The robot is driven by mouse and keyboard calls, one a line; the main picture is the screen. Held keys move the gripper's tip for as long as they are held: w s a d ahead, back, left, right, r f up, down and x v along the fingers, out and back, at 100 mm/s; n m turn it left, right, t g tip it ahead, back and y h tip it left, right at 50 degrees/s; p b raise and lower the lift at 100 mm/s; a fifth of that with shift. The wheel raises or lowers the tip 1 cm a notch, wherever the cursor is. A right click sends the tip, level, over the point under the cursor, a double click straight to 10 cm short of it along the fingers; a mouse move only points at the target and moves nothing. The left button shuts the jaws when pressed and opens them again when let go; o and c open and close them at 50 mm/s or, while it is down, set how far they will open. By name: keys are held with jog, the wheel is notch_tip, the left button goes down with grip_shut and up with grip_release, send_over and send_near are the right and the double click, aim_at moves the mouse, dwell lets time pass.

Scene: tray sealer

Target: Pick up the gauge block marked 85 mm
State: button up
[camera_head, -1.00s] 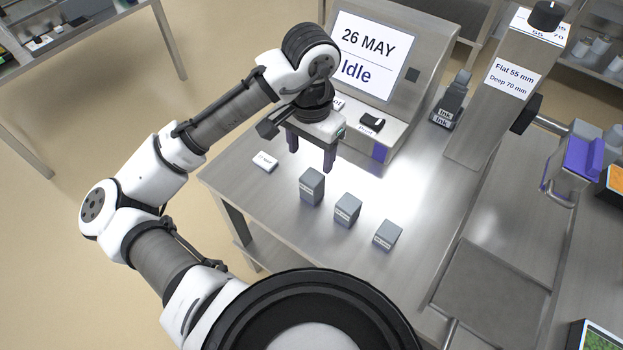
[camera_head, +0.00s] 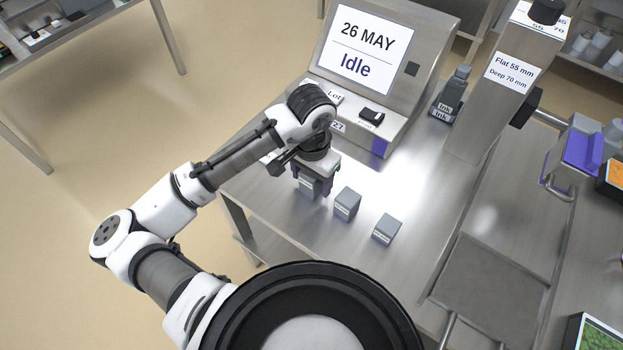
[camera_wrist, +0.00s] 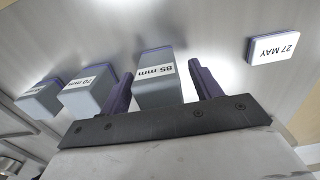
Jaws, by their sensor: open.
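The 85 mm gauge block (camera_wrist: 158,92) is a grey upright block with a white "85 mm" label in the wrist view. It stands between the two fingers of my gripper (camera_wrist: 163,90), which are open with a gap on each side of it. In the head view my gripper (camera_head: 312,180) is over the block (camera_head: 307,187), hiding most of it. The 70 mm block (camera_wrist: 88,92) stands beside it; it also shows in the head view (camera_head: 346,204). A shorter block (camera_wrist: 40,98), its label hard to read, stands farther along the row (camera_head: 387,229).
A white "27 MAY" tag (camera_wrist: 272,48) lies on the steel table near the fingers. A printer with an "Idle" screen (camera_head: 366,45) stands behind, with ink bottles (camera_head: 450,95) to its right.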

jog(key=c, duration=1.1)
jog(key=shift+c, duration=0.5)
jog(key=shift+r, duration=0.15)
